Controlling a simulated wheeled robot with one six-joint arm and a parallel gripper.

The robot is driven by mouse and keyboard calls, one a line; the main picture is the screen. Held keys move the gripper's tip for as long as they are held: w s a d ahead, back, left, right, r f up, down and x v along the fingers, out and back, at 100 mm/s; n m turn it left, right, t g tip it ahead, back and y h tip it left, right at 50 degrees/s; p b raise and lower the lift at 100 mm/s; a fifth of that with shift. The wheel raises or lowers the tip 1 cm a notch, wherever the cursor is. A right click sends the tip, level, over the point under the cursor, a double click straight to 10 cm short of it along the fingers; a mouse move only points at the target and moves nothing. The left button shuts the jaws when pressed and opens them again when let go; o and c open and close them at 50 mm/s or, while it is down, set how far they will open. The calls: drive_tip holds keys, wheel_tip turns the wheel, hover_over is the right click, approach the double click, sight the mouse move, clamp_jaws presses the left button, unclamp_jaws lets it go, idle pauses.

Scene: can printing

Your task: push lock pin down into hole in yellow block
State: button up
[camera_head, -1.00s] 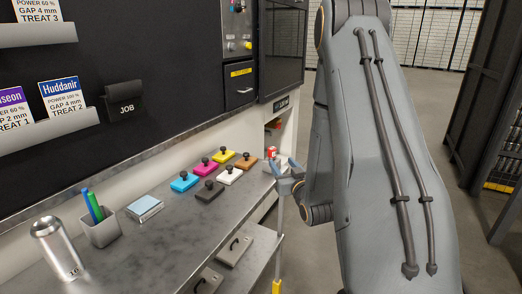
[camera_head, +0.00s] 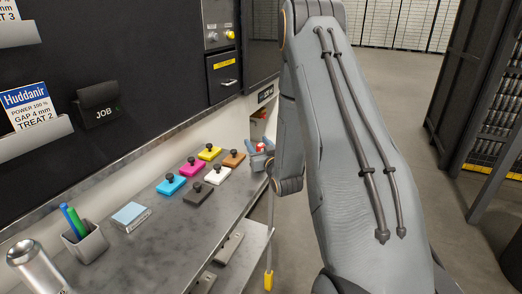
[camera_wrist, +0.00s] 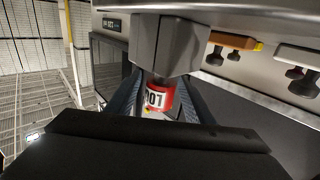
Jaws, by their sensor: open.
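A red cap with a white label (camera_wrist: 158,96), which looks like the lock pin, sits against a grey block (camera_wrist: 165,45) in the wrist view, which appears upside down. It also shows as a small red spot in the head view (camera_head: 261,147). My gripper (camera_wrist: 160,104) is open, with one blue-grey finger on each side of the red cap; contact is not clear. In the head view my gripper (camera_head: 262,160) is at the far end of the counter. The yellow block (camera_head: 209,152) with a black knob lies on the counter. I see no hole in it.
Pink (camera_head: 193,167), blue (camera_head: 171,185), brown (camera_head: 234,158), white (camera_head: 217,175) and dark (camera_head: 198,194) knobbed blocks lie on the counter, left of my gripper. A pen cup (camera_head: 85,240) and a can (camera_head: 37,266) stand nearer.

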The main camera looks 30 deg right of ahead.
drive_tip(key=shift+w+d, duration=0.1)
drive_tip(key=shift+w, duration=0.3)
drive_tip(key=c, duration=1.2)
drive_tip(key=shift+o, duration=0.2)
